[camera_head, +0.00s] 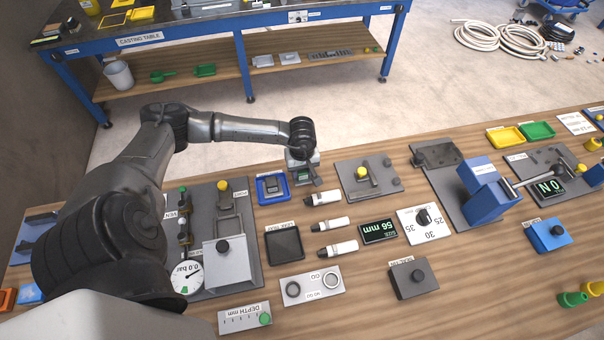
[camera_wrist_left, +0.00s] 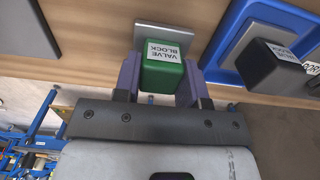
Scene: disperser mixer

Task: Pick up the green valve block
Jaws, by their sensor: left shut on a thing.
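The green valve block (camera_wrist_left: 162,72) carries a white label reading VALVE BLOCK. In the left wrist view it sits between the two fingers of my left gripper (camera_wrist_left: 160,85), which are shut on its sides. A grey square plate (camera_wrist_left: 165,36) shows just beyond the block; I cannot tell whether the block touches it. In the head view my left gripper (camera_head: 304,178) is at the back edge of the wooden bench, right of the blue tray, and a bit of the green block (camera_head: 303,174) shows under the wrist. My right gripper is not in view.
A blue tray (camera_head: 261,196) holding a dark block stands close to the left gripper; it also shows in the wrist view (camera_wrist_left: 222,45). White-and-black cylinders (camera_head: 325,198) lie in front. A plate with a yellow knob (camera_head: 361,173) is to the right. A casting table (camera_head: 180,37) stands behind.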

